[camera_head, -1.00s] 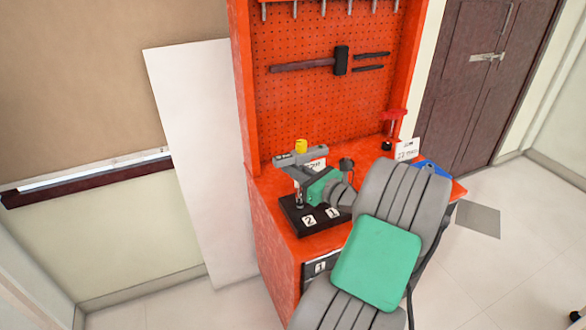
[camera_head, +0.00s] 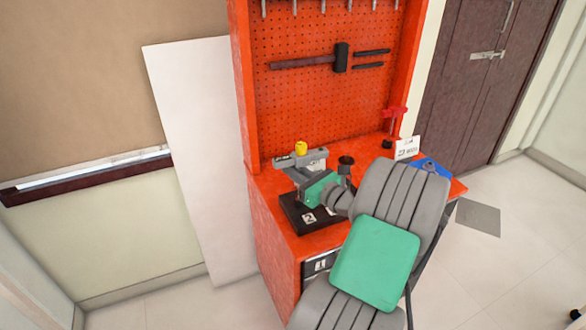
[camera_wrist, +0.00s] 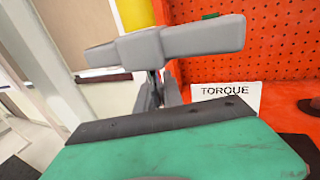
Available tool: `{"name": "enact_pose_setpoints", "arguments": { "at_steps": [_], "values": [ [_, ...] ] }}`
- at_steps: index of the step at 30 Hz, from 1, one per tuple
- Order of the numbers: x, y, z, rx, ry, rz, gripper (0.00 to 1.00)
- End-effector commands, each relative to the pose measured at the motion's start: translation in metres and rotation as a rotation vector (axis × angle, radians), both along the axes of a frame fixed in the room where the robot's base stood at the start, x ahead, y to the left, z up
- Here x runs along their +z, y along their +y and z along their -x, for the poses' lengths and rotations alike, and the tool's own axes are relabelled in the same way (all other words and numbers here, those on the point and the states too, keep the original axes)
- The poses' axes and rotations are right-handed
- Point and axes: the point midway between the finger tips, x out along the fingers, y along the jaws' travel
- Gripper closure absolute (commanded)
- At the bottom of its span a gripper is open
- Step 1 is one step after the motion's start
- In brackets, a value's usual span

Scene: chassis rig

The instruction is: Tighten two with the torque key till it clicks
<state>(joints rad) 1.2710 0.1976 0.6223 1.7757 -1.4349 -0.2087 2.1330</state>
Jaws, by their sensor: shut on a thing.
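The torque key (camera_head: 312,158) has a grey cross handle with a yellow cap (camera_head: 300,148) on top. It stands about upright over the black block (camera_head: 291,213) on the bench. My gripper (camera_head: 301,181) is shut on the key below its handle. In the wrist view the grey handle (camera_wrist: 190,42) spans above my fingers (camera_wrist: 163,88), and the yellow cap rises behind it. The block has a white label 2 on its front and another label, mostly covered by my wrist. The key's lower end and the fastener under it are hidden, so I cannot tell how they meet.
The orange bench (camera_head: 263,205) has a pegboard back with a hammer (camera_head: 340,58) hung on it. A red-topped tool (camera_head: 395,118), a white card (camera_head: 407,147) and a blue item (camera_head: 432,167) sit at the right. A TORQUE card (camera_wrist: 225,98) stands behind the key.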

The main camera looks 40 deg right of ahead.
Motion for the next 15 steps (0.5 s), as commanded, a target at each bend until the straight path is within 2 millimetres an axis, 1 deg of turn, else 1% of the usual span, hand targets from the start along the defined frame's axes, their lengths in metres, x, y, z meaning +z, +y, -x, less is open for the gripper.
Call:
{"name": "enact_pose_setpoints", "arguments": {
  "at_steps": [15],
  "values": [
    [0.0022,-0.0021,0.0,-0.075,-0.001,0.001,1.0]
  ]
}}
